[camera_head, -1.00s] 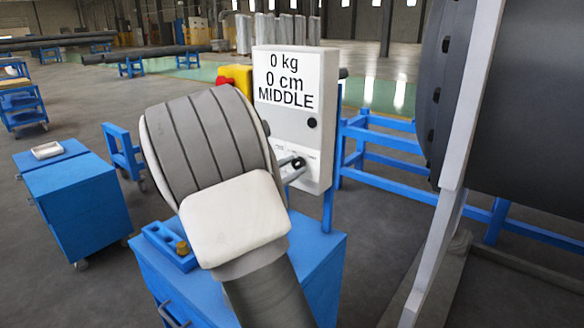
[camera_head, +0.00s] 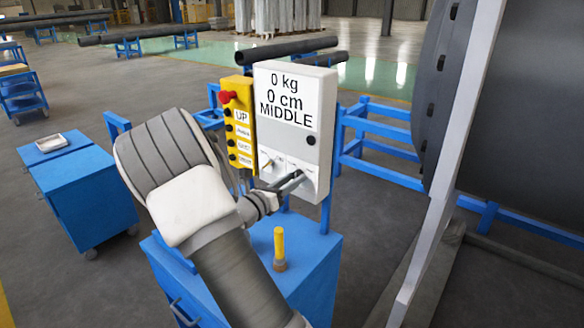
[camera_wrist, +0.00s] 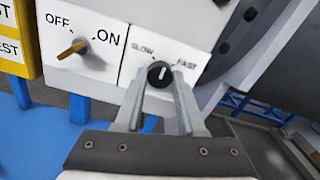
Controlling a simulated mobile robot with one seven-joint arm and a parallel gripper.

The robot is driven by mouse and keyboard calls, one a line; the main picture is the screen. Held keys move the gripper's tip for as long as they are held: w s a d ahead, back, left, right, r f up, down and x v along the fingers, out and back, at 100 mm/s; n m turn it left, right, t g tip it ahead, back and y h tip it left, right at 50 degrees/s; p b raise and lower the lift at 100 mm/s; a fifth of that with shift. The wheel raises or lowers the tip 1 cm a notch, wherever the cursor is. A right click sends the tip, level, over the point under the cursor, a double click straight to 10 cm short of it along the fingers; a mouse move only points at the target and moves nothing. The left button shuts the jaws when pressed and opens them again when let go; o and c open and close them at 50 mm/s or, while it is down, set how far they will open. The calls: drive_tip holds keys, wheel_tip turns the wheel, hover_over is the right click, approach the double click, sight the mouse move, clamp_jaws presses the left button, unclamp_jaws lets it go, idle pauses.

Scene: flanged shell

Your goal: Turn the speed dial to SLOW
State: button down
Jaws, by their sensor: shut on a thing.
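The speed dial (camera_wrist: 159,74) is a small black knob with a white mark, set on the white control box (camera_head: 324,145) between the printed words SLOW and FAST. Its mark points about straight up, between the two words. The box's display (camera_head: 287,98) reads 0 kg, 0 cm, MIDDLE. My gripper (camera_wrist: 160,82) has its two grey fingers on either side of the dial, shut on it. In the head view my gripper (camera_head: 293,182) reaches the lower right of the box front, and its fingers hide the dial there.
An OFF/ON switch (camera_wrist: 73,48) with a brass-coloured lever is left of the dial. A yellow button box (camera_head: 240,130) with a red knob hangs beside the control box. A yellow-handled tool (camera_head: 279,248) stands on the blue cabinet (camera_head: 310,262). A large dark shell (camera_head: 515,110) stands at the right.

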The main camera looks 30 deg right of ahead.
drive_tip(key=n+p, duration=0.4)
drive_tip(key=p, duration=0.1)
drive_tip(key=shift+r+n, duration=0.25)
drive_tip(key=shift+n, duration=0.05)
drive_tip(key=n+p, duration=0.2)
drive_tip(key=p, duration=0.1)
drive_tip(key=n+p, duration=0.1)
drive_tip(key=n, duration=0.1)
drive_tip(key=shift+f, duration=0.25)
drive_tip(key=c, duration=0.5)
unclamp_jaws()
drive_tip(key=b+v, duration=0.1)
drive_tip(key=v, duration=1.6)
drive_tip(key=shift+s+a+b, duration=0.15)
drive_tip(key=shift+a+b, duration=0.05)
drive_tip(key=shift+b, duration=0.2)
